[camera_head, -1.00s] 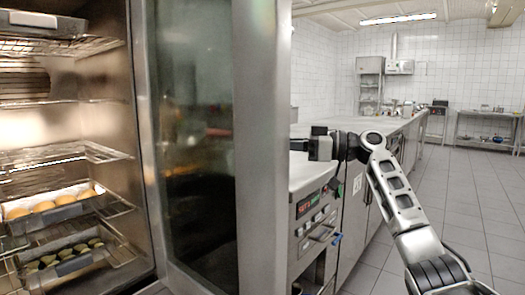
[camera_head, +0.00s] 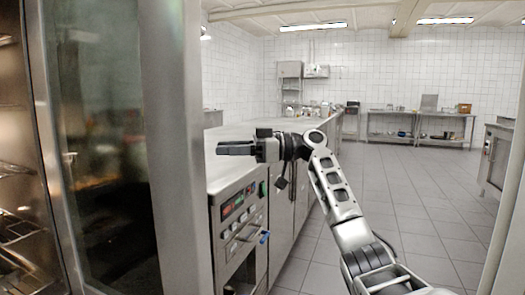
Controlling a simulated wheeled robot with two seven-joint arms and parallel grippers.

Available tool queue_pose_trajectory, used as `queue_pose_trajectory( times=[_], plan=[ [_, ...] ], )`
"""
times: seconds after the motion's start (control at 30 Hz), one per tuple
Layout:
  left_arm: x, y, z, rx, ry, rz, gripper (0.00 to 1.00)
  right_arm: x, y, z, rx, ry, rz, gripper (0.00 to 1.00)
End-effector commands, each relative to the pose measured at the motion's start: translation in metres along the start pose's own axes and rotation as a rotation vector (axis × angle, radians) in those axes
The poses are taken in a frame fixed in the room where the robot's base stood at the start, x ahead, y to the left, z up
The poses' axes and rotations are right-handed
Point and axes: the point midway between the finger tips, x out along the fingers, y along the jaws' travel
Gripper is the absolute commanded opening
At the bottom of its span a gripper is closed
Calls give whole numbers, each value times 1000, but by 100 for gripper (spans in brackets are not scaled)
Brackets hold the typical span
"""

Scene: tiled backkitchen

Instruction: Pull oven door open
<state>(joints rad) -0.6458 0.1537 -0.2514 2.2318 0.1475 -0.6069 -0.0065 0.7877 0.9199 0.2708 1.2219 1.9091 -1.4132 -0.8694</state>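The oven door (camera_head: 105,170) is a tall dark glass panel in a steel frame (camera_head: 178,150) and fills the left of the head view. It stands ajar, with part of the lit oven interior (camera_head: 15,170) showing to its left. My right gripper (camera_head: 222,148) is just right of the door frame's outer edge in the picture, its fingers pointing left toward it. A narrow gap shows between them and it appears to hold nothing. Its fingers are seen side-on, so their opening cannot be told. No door handle is visible. My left gripper is out of view.
A steel counter (camera_head: 240,132) with a control panel (camera_head: 238,205) and knobs stands right of the door, behind my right gripper. Tiled floor (camera_head: 410,215) is open to the right. Steel tables (camera_head: 420,115) stand at the far wall.

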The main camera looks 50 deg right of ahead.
Motion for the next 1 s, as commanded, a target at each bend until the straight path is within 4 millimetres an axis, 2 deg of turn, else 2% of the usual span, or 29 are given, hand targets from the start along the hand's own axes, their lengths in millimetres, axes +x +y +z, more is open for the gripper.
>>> queue_pose_trajectory(
  times=[0.03,0.2,0.4,0.6,1.0],
  plan=[
    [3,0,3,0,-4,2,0,-13,0,2,0,-2,3,40],
    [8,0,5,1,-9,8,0,-52,0,2,1,-2,2,40],
    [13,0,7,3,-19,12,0,-81,0,1,1,-2,2,40],
    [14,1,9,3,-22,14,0,-91,0,1,0,-2,-1,40],
    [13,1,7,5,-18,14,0,-90,0,1,1,-2,-1,40]
  ],
)
